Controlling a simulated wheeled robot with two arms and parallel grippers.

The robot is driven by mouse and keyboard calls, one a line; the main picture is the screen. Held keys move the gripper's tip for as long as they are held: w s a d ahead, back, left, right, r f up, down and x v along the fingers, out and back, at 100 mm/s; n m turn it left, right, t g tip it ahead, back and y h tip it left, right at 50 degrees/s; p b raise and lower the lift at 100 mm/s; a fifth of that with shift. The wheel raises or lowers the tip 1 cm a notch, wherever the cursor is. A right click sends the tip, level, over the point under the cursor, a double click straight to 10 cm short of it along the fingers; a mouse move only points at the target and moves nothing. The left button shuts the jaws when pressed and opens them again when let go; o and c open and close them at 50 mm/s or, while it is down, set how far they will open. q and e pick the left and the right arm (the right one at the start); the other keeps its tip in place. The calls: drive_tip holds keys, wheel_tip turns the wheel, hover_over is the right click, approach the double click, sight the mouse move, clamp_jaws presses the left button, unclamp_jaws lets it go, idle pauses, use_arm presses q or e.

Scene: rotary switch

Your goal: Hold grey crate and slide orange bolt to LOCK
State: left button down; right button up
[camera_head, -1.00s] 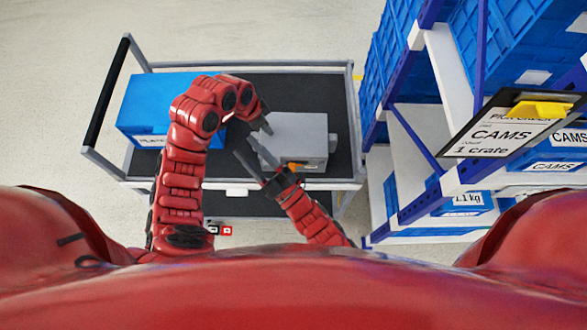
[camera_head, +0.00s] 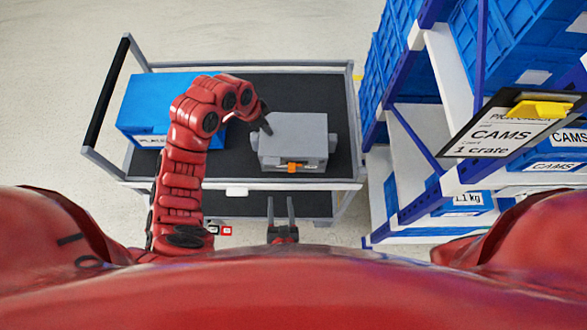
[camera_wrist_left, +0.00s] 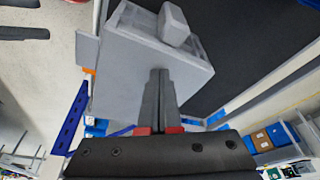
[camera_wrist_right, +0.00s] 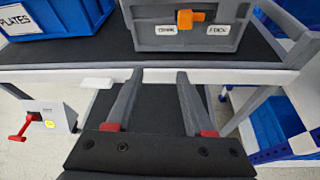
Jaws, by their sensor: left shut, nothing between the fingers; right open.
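The grey crate (camera_head: 294,138) sits on the cart's dark top, right of the middle. Its orange bolt (camera_head: 291,167) is on the near face. In the right wrist view the bolt (camera_wrist_right: 190,18) lies between two white labels, whose words I cannot read surely. My left gripper (camera_head: 268,129) is shut and empty, with its fingertips at the crate's left side; the left wrist view shows the fingers (camera_wrist_left: 160,76) against or just above the crate (camera_wrist_left: 140,50), contact unclear. My right gripper (camera_head: 281,202) is open and empty, in front of the cart, below and apart from the bolt.
A blue crate labelled PLATES (camera_head: 150,105) stands at the cart's left. A shelf rack (camera_head: 405,150) with blue crates and a hanging CAMS sign (camera_head: 500,132) is at the right. The cart's near rail (camera_wrist_right: 215,76) runs between my right gripper and the grey crate.

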wheel_tip(320, 180, up, 4)
drive_tip(key=d+t+h, duration=0.2)
drive_tip(key=d, duration=0.1)
drive_tip(key=w+f, duration=0.1)
drive_tip(key=w, duration=0.6)
drive_tip(key=shift+w+f+n, duration=0.2)
drive_tip(key=shift+w+n, duration=0.05)
drive_tip(key=shift+n, duration=0.05)
clamp_jaws()
idle(0.3)
